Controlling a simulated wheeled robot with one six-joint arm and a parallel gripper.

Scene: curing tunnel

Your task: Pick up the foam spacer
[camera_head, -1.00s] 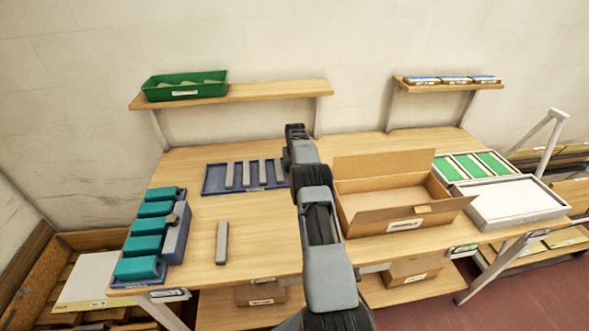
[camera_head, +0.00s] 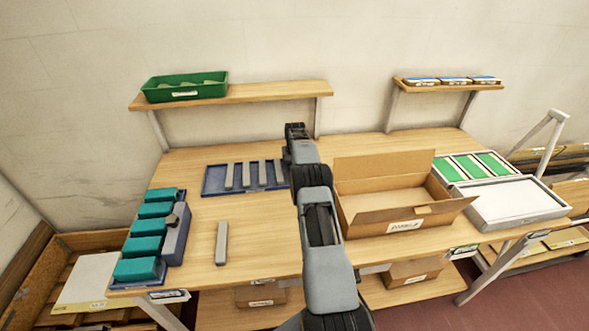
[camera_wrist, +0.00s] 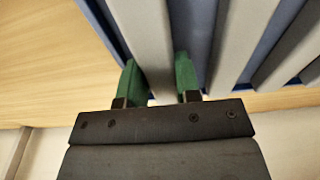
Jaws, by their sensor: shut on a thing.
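Grey foam spacers lie in a row in a shallow blue tray (camera_head: 208,182) at the middle left of the bench. In the wrist view, my gripper (camera_wrist: 158,84) has its green fingertips on both sides of one long grey spacer (camera_wrist: 150,35) and is shut on it. This spacer is the one by the tray's blue edge, and it still appears in line with its neighbours; whether it is lifted I cannot tell. Another grey bar (camera_head: 221,243) lies alone on the bench in front of the tray. In the head view my arm hides the gripper's tips.
An open cardboard box (camera_head: 405,226) stands right of my arm. A blue-grey holder (camera_head: 176,238) with several teal blocks is at the left edge. A white tray (camera_head: 512,200) and a green-panelled tray (camera_head: 470,166) are at the right. Shelves hang above the bench.

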